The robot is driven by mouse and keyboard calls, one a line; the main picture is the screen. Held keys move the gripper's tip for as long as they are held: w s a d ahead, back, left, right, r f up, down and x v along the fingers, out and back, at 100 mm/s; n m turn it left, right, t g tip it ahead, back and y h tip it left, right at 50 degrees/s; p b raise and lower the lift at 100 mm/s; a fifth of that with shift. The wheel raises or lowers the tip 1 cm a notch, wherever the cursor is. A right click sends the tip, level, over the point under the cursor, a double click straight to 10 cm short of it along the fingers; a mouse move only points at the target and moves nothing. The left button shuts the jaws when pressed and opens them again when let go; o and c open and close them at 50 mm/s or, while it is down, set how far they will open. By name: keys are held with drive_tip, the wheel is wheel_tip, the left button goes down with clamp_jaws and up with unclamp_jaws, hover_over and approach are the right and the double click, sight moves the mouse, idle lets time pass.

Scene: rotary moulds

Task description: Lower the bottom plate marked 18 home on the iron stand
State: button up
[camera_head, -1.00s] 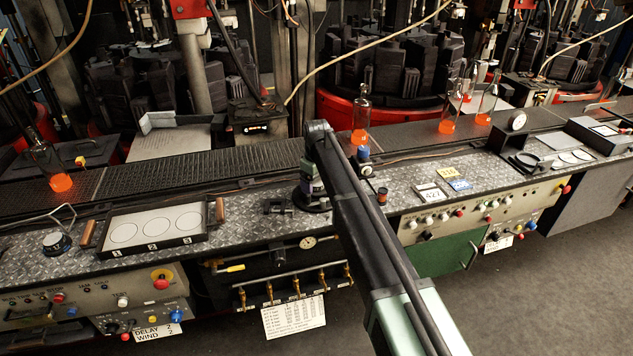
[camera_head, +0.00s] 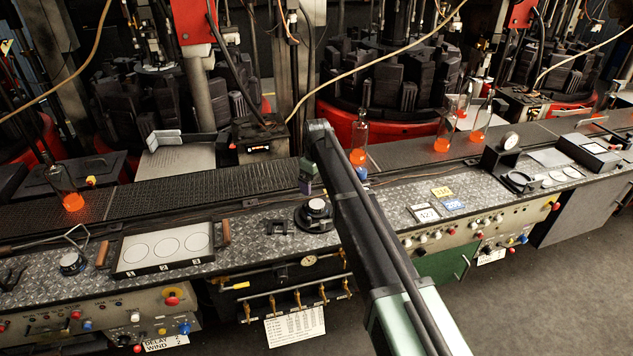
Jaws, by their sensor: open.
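The iron stand (camera_head: 308,222) is a dark, round-footed piece on the bench, left of my arm. A small round part with a pale top (camera_head: 317,206) sits on it, apparently the bottom plate. The number 18 cannot be read at this size, and I cannot tell whether the plate is fully seated. My gripper (camera_head: 306,188) is above the stand, slightly left of the plate, and appears clear of it. It is open and holds nothing that I can see. My forearm covers the bench just right of the stand.
A dark bracket (camera_head: 276,227) lies close left of the stand. A tray with three numbered circles (camera_head: 119,269) is farther left. Glowing bottles (camera_head: 358,157) stand on the conveyor behind.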

drive_tip(key=shift+r, duration=0.55)
drive_tip(key=shift+w, duration=0.1)
wheel_tip(320, 180, up, 7)
drive_tip(key=p, duration=0.7)
drive_tip(key=s+d+f+m+b, duration=0.3)
drive_tip(key=s+d, duration=0.4)
drive_tip(key=s, duration=0.4)
drive_tip(key=s+d+f+m+b, duration=0.3)
drive_tip(key=s+d, duration=0.5)
drive_tip(key=s, duration=0.4)
drive_tip(key=s+d+f+m+b, duration=0.3)
drive_tip(key=s+d, duration=0.5)
drive_tip(key=s, duration=0.3)
drive_tip(key=shift+s+f+m, duration=0.2)
drive_tip(key=shift+f+m, duration=0.05)
drive_tip(key=shift+m, duration=0.65)
